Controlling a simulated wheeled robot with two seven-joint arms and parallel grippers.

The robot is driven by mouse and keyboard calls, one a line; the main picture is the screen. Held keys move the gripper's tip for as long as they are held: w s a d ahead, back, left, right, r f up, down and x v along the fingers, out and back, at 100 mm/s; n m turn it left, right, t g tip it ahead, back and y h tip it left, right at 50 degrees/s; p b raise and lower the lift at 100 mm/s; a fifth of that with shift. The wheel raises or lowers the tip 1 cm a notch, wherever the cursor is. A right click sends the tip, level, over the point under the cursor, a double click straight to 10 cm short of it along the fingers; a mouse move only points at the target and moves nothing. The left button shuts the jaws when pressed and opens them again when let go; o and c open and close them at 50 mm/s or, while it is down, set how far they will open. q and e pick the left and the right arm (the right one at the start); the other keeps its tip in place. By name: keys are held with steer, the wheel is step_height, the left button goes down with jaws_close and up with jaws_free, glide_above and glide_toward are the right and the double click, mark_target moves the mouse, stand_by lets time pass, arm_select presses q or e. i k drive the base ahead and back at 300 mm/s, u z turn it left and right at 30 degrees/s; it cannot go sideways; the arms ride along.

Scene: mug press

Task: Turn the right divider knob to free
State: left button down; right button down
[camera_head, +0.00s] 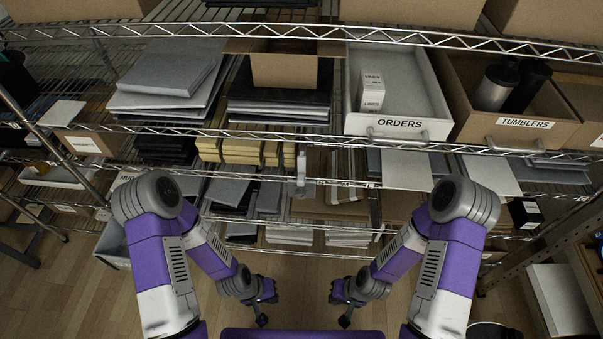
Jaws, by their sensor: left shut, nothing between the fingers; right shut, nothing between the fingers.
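A small grey upright fitting (301,170) is on the front rail of the middle shelf, near the picture's centre. It looks like a divider knob, but its setting is too small to read, and I cannot tell whether it is the right one. No second knob shows clearly. My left gripper (262,314) hangs low, left of centre, shut and empty. My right gripper (345,316) hangs low, right of centre, shut and empty. Both are in front of the shelves, well below the fitting and apart from it.
A white ORDERS drawer (397,128) holds small white boxes. A cardboard TUMBLERS bin (525,124) holds dark tumblers. Grey stacks (168,80) and yellowish bundles (240,150) fill the wire shelves. Bare wooden floor (300,280) lies between my arms.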

mark_target(300, 193)
steer(key=z, duration=0.45)
steer(key=k, duration=0.85)
steer(key=u, duration=1.4)
